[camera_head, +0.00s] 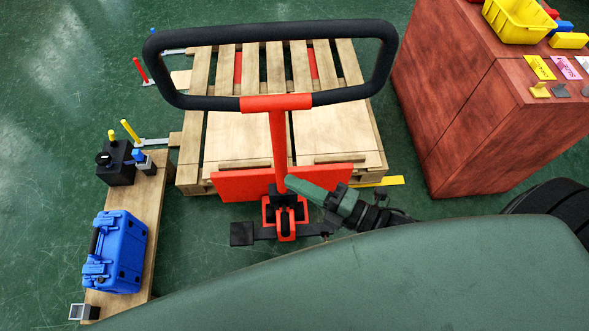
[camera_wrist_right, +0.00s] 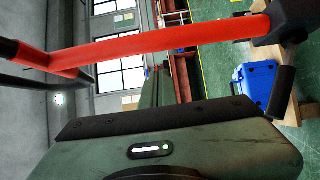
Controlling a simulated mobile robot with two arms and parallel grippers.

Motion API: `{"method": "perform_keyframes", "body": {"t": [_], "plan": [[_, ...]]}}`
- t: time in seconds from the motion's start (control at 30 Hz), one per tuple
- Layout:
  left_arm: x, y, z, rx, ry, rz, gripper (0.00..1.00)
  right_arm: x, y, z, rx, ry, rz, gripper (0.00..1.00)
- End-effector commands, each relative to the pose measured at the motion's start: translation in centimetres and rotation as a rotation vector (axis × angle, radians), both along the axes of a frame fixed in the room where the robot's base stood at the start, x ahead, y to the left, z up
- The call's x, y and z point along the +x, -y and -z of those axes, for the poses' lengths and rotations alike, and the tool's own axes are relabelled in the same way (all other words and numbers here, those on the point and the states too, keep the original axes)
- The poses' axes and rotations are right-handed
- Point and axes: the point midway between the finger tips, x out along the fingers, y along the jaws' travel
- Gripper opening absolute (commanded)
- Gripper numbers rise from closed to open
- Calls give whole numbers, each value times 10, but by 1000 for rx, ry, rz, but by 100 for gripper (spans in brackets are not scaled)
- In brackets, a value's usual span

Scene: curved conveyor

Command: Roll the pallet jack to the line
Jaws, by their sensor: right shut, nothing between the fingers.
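The pallet jack stands in the middle of the head view, with a black loop handle (camera_head: 270,101), a red column (camera_head: 279,150) and a red base (camera_head: 285,215). Its forks run under a wooden pallet (camera_head: 355,130); red shows between the slats. My right gripper (camera_head: 289,181) comes in from the right, low beside the column, below the loop. It is shut and empty; I cannot tell whether it touches the column. The red column (camera_wrist_right: 160,47) crosses the right wrist view. A short yellow floor strip (camera_head: 379,181) lies by the pallet's right corner. My left gripper is not in view.
A red-brown cabinet (camera_head: 470,110) stands close on the right, with a yellow bin (camera_head: 520,18) on top. On the left a wooden board (camera_head: 150,215) carries a blue case (camera_head: 115,250) and a black box (camera_head: 116,165). Green floor is clear at the upper left.

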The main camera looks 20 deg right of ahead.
Motion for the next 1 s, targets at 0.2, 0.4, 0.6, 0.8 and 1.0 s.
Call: {"method": "perform_keyframes", "body": {"t": [0.2,0.4,0.6,0.8,1.0], "plan": [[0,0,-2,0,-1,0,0,25,4,0,-3,1,-1,0],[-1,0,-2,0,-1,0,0,31,4,0,-2,-1,0,0],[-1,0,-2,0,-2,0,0,30,4,1,-2,-1,0,0],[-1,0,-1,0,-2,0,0,49,10,1,-5,3,1,0],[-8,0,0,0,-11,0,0,65,15,-1,-5,4,6,0]]}}
